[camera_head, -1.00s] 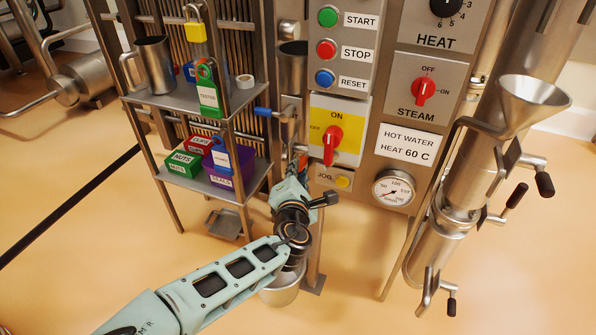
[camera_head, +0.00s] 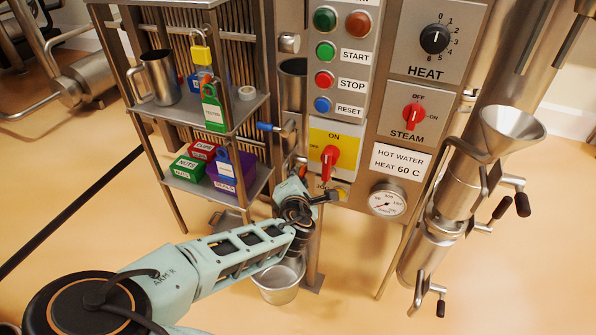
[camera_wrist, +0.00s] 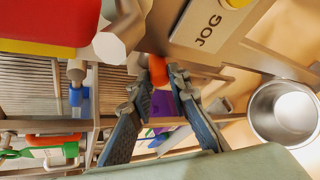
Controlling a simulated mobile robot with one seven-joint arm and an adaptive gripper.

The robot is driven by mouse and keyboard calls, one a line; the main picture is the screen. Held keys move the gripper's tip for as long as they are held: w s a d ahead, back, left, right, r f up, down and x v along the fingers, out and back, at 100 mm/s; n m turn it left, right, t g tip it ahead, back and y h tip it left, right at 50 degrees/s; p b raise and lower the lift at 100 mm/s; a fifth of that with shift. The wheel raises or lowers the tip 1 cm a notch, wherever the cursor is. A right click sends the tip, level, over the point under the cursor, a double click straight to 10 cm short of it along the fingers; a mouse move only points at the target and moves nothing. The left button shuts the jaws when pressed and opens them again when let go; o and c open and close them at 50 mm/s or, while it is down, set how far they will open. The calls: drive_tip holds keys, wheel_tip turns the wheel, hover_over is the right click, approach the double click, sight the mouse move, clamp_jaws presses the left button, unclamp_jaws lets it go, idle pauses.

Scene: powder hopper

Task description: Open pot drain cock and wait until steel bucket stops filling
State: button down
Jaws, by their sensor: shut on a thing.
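In the wrist view, my gripper (camera_wrist: 160,83) is closed on an orange-red handle (camera_wrist: 158,69), which looks like the drain cock's. The cock's body is mostly hidden, and I cannot tell how far it is turned. In the head view, my gripper (camera_head: 299,183) is low in front of the machine, just below the yellow switch panel; my wrist hides the handle there. The steel bucket (camera_head: 278,291) stands on the floor below my wrist, partly covered by my arm. It also shows at the right of the wrist view (camera_wrist: 257,112). I see no clear stream or liquid level.
A blue-handled valve (camera_head: 268,126) sits above left of my gripper. A shelf rack (camera_head: 240,112) with boxes, a jug and padlocks stands at left. The red switch (camera_head: 328,162) and gauge (camera_head: 388,200) are close at right. A funnel (camera_head: 513,130) tops a pipe further right.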

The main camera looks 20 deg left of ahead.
drive_tip(key=r+g+p, duration=0.1)
drive_tip(key=p, duration=0.2)
drive_tip(key=r+g+p, duration=0.1)
drive_tip(key=p, duration=0.2)
drive_tip(key=shift+w+d+m, duration=0.15)
drive_tip(key=shift+w+m, duration=0.15)
drive_tip(key=shift+p, duration=0.3)
drive_tip(key=shift+f, duration=0.1)
drive_tip(key=c, duration=1.8)
unclamp_jaws()
drive_tip(key=v, duration=1.2)
drive_tip(key=shift+w, duration=0.1)
